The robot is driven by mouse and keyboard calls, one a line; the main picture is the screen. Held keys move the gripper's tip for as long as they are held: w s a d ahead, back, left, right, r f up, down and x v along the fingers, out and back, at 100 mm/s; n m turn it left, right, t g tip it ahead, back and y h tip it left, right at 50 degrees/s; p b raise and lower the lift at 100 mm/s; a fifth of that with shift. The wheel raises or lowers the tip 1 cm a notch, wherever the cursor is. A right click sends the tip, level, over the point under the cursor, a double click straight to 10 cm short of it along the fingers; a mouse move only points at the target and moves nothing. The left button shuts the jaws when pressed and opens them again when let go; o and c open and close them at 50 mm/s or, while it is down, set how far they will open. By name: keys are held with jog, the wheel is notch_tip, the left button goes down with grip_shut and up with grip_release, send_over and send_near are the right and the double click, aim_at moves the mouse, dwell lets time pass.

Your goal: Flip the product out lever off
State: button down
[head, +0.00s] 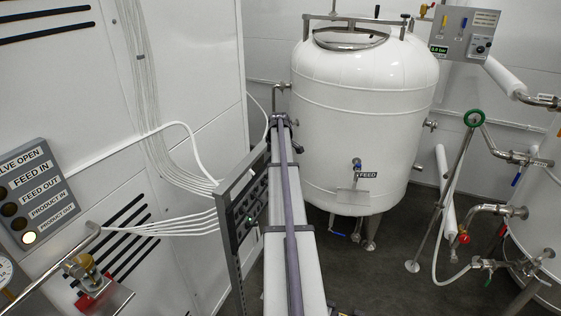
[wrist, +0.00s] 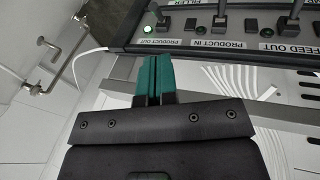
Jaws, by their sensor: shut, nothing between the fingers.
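The product out lever (wrist: 157,14) shows in the wrist view at the top, above its PRODUCT OUT label (wrist: 161,42) on the dark switch panel (wrist: 185,45).
The product in lever (wrist: 220,13) and the feed out label (wrist: 290,47) are to the right. In the head view, a VALVE OPEN indicator board (head: 30,195) has its lowest lamp (head: 29,238) lit. A white tank (head: 365,120) stands beyond. White cables (head: 180,228) run left of the panel.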

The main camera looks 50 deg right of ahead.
jog(key=b+x, duration=0.9)
jog(key=shift+a+f, duration=0.2)
jog(key=shift+f, duration=0.25)
jog(key=shift+w, duration=0.1)
